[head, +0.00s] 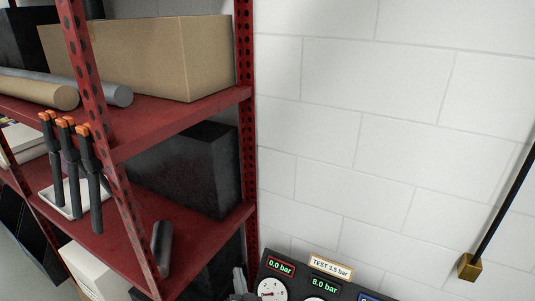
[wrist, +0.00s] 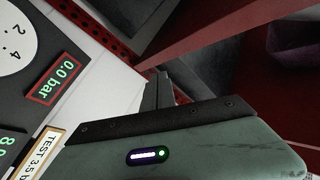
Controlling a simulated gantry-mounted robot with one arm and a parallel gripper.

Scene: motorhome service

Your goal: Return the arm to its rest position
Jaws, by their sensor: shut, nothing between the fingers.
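My gripper (head: 239,279) shows only partly at the bottom edge of the head view, beside the gauge panel (head: 318,284) and in front of the red shelf's lower right part. In the wrist view my gripper's fingers (wrist: 157,92) are together with nothing held, beyond the grey-green housing with a small lit indicator. The gauge panel also shows at the left of the wrist view (wrist: 52,108), close to my gripper. The rest of my arm is out of the head view.
The red shelf rack (head: 178,118) fills the left, with a cardboard box (head: 165,58), a dark box (head: 190,170) and several orange-tipped black tools. A black rod with a brass end (head: 469,267) hangs at right. The white wall between is bare.

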